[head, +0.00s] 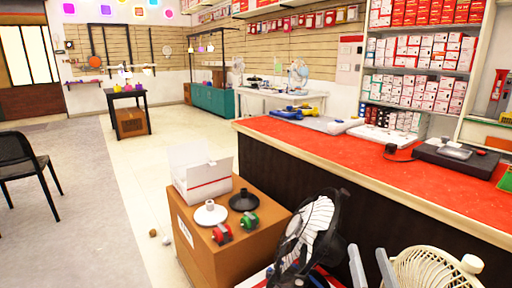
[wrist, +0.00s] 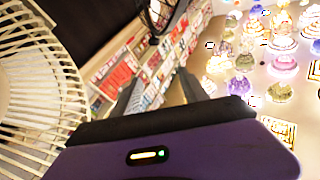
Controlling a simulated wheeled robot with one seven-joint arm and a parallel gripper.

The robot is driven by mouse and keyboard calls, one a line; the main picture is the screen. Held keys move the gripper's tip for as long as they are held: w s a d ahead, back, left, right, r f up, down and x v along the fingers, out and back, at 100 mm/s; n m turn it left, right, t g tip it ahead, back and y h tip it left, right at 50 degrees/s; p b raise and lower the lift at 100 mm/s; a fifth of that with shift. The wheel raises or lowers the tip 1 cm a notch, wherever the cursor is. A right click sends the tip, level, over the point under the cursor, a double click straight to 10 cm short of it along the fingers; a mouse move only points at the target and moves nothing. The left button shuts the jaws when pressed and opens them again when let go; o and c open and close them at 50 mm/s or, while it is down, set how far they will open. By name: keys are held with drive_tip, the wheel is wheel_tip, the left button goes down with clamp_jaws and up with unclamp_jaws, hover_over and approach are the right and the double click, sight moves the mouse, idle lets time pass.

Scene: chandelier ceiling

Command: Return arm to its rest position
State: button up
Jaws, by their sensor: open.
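My gripper (head: 367,250) shows at the bottom of the head view as two grey fingers, apart and with nothing between them. It is in front of the dark counter side, between a black fan (head: 310,235) on its left and a cream fan (head: 432,270) on its right. In the wrist view my gripper (wrist: 160,88) is also open and empty, its dark fingers showing beyond the purple wrist housing. The cream fan's cage (wrist: 35,80) fills the left of that view. The rest of my arm is hidden in the head view.
A counter with a red top (head: 340,150) runs along the right. A cardboard box (head: 215,262) holds a white carton (head: 205,185), two lamp-like discs and red and green items.

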drive_tip(key=s+a+f+n+g, duration=0.1)
drive_tip(key=s+f+g, duration=0.15)
drive_tip(key=s, duration=1.15)
drive_tip(key=s+a+f+n+g+y, duration=0.15)
drive_tip(key=s+f, duration=0.25)
drive_tip(key=s, duration=0.9)
drive_tip(key=s+a+f+n+g, duration=0.15)
drive_tip(key=s+f, duration=0.25)
drive_tip(key=s, duration=1)
wheel_tip(320, 180, up, 21)
drive_tip(key=p, duration=2.1)
drive_tip(key=shift+s+a+g, duration=0.2)
drive_tip(key=shift+g, duration=0.25)
